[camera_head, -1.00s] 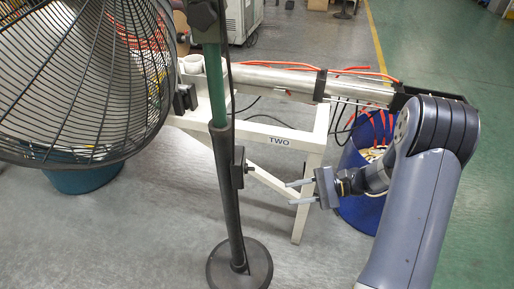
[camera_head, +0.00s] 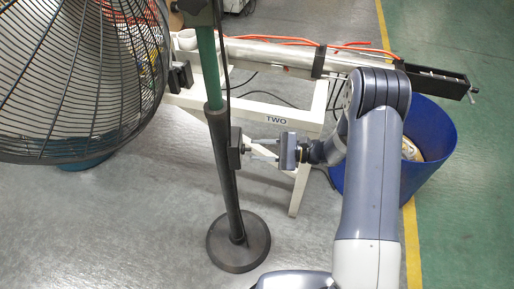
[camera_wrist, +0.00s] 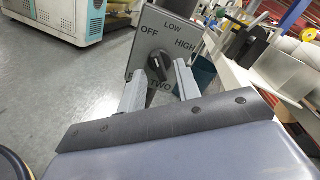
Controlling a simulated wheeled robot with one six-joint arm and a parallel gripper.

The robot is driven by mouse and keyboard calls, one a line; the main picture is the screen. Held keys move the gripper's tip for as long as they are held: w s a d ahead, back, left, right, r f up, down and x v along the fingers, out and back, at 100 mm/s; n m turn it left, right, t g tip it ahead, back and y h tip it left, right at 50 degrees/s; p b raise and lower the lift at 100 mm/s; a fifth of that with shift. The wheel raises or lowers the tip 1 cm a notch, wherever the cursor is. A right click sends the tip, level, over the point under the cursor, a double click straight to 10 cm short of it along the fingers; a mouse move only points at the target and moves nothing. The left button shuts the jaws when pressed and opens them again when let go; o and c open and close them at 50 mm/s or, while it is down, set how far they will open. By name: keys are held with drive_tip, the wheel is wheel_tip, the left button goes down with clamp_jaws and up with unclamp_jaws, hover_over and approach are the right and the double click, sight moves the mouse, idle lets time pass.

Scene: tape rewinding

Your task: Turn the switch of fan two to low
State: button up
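The fan switch is a grey box (camera_head: 236,148) on the fan's pole (camera_head: 222,150). In the wrist view its face plate (camera_wrist: 145,42) reads OFF, LOW and HIGH, with TWO below. The black knob (camera_wrist: 158,66) sits in the middle; its pointer seems turned toward OFF, but is small. My gripper (camera_head: 256,149) is level with the box, fingertips at its right side. In the wrist view my gripper (camera_wrist: 159,82) is open, with one finger on each side of the knob; I cannot tell whether they touch it.
The fan's black wire cage (camera_head: 75,80) fills the left. The round base (camera_head: 239,242) stands on the grey floor. A white table (camera_head: 300,190) labelled TWO is behind the pole, and a blue bin (camera_head: 430,165) is at the right. The floor at lower left is clear.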

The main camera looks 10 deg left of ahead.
drive_tip(key=shift+a, duration=0.5)
clamp_jaws()
